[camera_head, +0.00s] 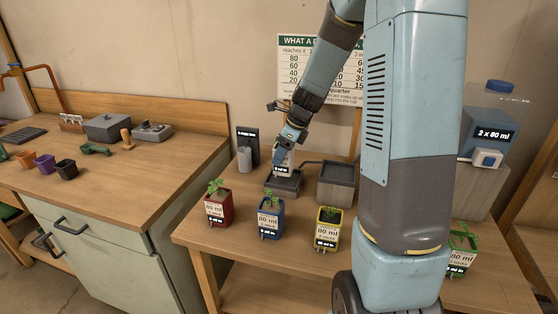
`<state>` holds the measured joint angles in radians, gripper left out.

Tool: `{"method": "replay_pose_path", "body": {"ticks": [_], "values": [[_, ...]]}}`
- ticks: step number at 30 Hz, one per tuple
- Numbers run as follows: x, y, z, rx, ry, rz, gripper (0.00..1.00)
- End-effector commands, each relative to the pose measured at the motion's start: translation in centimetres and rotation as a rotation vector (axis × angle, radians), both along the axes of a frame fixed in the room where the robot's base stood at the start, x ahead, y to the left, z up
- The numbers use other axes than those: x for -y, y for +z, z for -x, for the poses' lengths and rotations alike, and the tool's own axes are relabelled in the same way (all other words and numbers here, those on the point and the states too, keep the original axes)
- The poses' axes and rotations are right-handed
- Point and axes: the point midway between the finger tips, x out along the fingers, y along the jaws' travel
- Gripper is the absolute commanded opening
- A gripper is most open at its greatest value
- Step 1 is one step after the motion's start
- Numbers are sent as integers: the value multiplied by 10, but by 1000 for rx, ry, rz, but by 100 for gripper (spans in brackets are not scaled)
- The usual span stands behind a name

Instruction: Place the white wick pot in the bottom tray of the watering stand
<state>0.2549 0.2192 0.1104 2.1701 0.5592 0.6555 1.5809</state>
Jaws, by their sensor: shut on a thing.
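My gripper (289,141) points down and is shut on the white wick pot (286,158), which is small and partly hidden by the fingers. The pot has a dark label near its base. It is at the low dark grey tray (284,188) of the watering stand, over or inside its back part; I cannot tell whether its base touches the tray floor. A taller grey block (336,190) of the stand is just right of the tray, with a dark pipe between them.
Red (218,212), blue (270,222) and yellow (327,236) potted plants line the table front. A green one (461,252) is at the right. A grey cup (244,160) stands behind left of the tray. A clear tank (492,105) is at the back right.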

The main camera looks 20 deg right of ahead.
Motion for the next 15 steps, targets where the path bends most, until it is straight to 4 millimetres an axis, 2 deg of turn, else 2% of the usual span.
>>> {"method": "replay_pose_path", "body": {"ticks": [3, 6, 15], "values": [[0, -18, 1, -4, 0, -2, 24], [0, -27, 1, -3, -1, -1, 24], [0, -28, 1, -2, -1, 0, 24]]}}
